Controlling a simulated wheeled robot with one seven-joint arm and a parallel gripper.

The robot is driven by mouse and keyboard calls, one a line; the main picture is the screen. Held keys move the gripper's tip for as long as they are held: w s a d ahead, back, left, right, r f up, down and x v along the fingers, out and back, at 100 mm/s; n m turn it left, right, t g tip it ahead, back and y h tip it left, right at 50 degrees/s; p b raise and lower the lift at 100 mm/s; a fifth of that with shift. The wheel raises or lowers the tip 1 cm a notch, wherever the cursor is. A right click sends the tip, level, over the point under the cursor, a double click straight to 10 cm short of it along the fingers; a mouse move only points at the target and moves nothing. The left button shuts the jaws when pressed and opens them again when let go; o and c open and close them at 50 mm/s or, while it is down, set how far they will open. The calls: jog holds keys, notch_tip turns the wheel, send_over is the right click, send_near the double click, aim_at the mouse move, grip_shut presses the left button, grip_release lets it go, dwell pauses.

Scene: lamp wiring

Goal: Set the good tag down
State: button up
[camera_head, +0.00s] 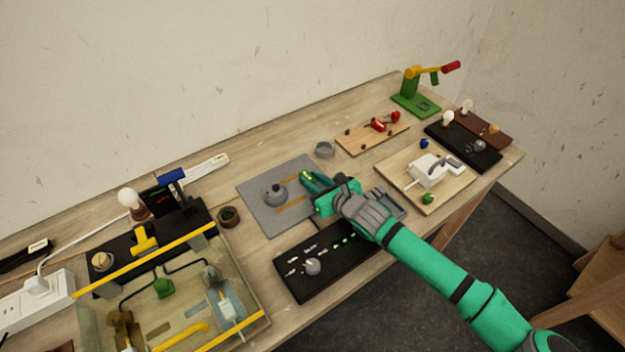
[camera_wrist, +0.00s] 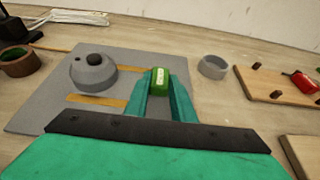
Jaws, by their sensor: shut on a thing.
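The good tag looks to be the small green piece (camera_wrist: 160,82) with a pale face in the wrist view. It sits between the fingertips of my gripper (camera_wrist: 161,90), which is shut on it. In the head view my gripper (camera_head: 308,178) reaches over the right part of a grey mat (camera_head: 262,221), near its yellow strips. A grey round knobbed object (camera_head: 274,195) stands on the mat left of my gripper, apart from it. I cannot tell whether the tag touches the mat.
A grey ring (camera_head: 323,150) stands behind the mat and a brown ring (camera_head: 229,216) stands left of it. A black panel (camera_head: 318,267) lies in front. Wooden boards (camera_head: 372,138) with red parts and with a white device (camera_head: 428,170) lie to the right.

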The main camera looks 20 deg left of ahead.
jog(key=o, duration=1)
jog(key=shift+f, duration=0.1)
jog(key=shift+r, duration=0.2)
jog(key=v, duration=1.2)
jog(key=shift+f, duration=0.1)
